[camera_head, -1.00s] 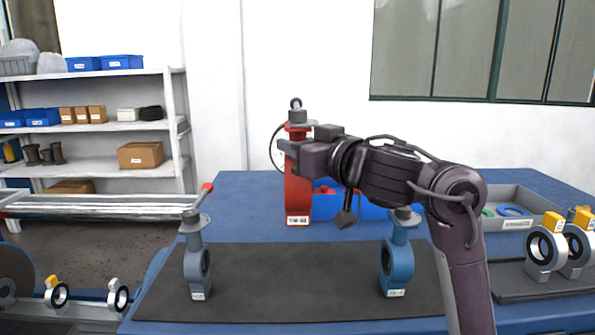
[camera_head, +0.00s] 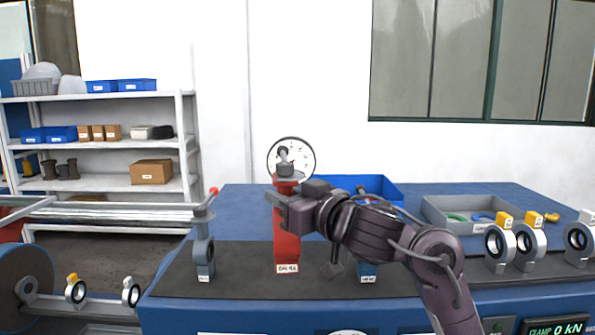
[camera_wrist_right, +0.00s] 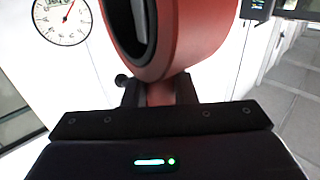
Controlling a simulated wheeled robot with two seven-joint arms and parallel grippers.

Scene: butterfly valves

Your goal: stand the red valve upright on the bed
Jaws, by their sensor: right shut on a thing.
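The red valve (camera_head: 287,238) is upright in the head view, its label low on the front and a grey stem on top. My right gripper (camera_head: 280,200) is shut on its upper part. In the right wrist view, the valve's red ring with dark lining (camera_wrist_right: 185,45) rises in front of the fingers (camera_wrist_right: 160,93), which close on its neck. The valve's foot appears over the dark mat (camera_head: 240,265) on the blue bench; I cannot tell whether it touches. My left gripper is not in view.
A grey-blue valve with a red-tipped lever (camera_head: 204,255) stands left on the mat. A blue valve (camera_head: 368,272) stands to the right, mostly behind my arm. A blue bin (camera_head: 385,187) and grey tray (camera_head: 455,215) sit behind. Mat shows clear between the left and red valves.

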